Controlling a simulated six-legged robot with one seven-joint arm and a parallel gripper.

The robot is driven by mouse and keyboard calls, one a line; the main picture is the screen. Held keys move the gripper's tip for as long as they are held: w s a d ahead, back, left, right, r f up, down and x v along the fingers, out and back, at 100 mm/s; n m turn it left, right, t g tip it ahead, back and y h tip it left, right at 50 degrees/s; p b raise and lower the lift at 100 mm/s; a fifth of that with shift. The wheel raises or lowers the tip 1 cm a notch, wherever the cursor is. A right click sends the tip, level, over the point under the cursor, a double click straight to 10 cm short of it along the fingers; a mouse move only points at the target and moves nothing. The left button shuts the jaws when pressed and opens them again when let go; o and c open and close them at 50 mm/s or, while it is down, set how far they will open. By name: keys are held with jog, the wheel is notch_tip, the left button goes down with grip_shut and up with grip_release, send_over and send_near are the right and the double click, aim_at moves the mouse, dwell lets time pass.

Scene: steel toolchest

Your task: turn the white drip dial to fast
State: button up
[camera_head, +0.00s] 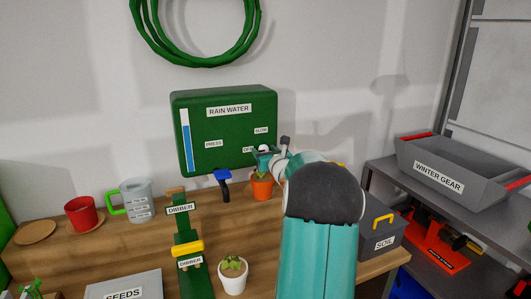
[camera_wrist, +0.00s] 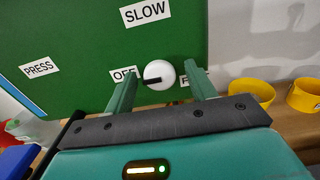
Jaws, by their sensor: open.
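The white drip dial (camera_wrist: 160,72) is on the front of the green rain water box (camera_head: 225,112). Its black pointer points left, toward the OFF label (camera_wrist: 123,76). The SLOW label (camera_wrist: 145,12) is above it. A label beginning with F (camera_wrist: 185,81) is to its right, partly hidden by a finger. My gripper (camera_wrist: 159,69) is open, with one finger on each side of the dial. Gaps show between the fingers and the dial in the wrist view; I cannot tell the depth. In the head view my gripper (camera_head: 273,153) covers most of the dial area.
A blue-handled tap (camera_head: 223,180) and a terracotta pot (camera_head: 262,187) are below the box. A grey soil box (camera_head: 384,240) is at the right of the wooden bench. Yellow rings (camera_wrist: 252,92) show at the right in the wrist view. A dibber stand (camera_head: 183,225) is in front.

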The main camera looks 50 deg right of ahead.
jog(key=c, duration=1)
